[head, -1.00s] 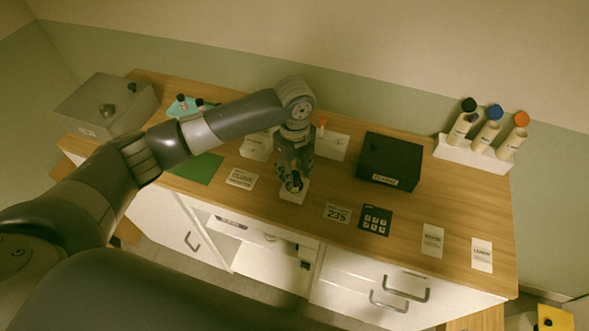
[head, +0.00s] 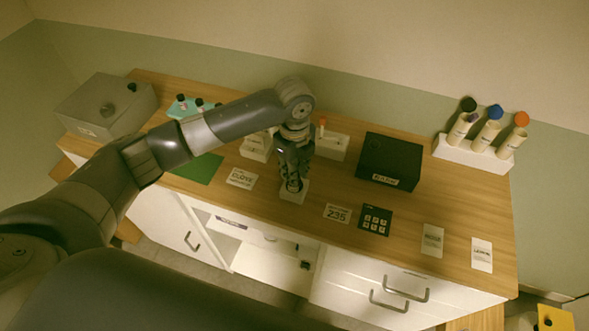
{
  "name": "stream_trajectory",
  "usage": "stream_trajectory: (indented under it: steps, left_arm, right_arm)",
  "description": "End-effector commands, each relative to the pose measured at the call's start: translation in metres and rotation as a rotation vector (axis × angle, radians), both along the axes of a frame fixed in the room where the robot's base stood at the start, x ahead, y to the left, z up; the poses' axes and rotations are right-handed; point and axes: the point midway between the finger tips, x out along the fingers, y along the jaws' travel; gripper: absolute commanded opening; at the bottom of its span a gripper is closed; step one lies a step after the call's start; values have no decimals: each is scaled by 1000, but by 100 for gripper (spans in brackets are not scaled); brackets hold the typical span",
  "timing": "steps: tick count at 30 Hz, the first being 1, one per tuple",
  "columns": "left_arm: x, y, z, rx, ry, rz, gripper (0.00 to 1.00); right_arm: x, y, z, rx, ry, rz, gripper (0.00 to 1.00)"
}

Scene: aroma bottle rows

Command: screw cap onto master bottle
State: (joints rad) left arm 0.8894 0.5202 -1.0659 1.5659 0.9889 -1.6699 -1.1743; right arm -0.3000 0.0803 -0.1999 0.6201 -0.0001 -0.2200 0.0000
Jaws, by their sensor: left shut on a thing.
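The master bottle cannot be made out; whatever is in the stand under the fingers is hidden, so I cannot tell how cap and bottle meet. My right gripper is not in view.
A black box (head: 389,162) stands right of the gripper. A grey box (head: 107,105) is at the far left. Cards and a black keypad (head: 374,220) lie near the front edge.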

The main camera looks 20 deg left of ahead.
Motion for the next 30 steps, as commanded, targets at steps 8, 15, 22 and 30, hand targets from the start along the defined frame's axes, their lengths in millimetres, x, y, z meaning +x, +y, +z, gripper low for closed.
stream_trajectory:
  steps: [8,15,22,30]
  left_arm:
    - [1,1,0,2,-1,-345,0]
    - [0,1,0,2,-1,-671,0]
    - [0,0,-1,1,0,-981,0]
    - [0,0,-1,0,0,-1344,0]
  right_arm:
    - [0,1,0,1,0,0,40]
    - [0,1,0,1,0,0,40]
    - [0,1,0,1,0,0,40]
    - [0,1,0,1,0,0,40]
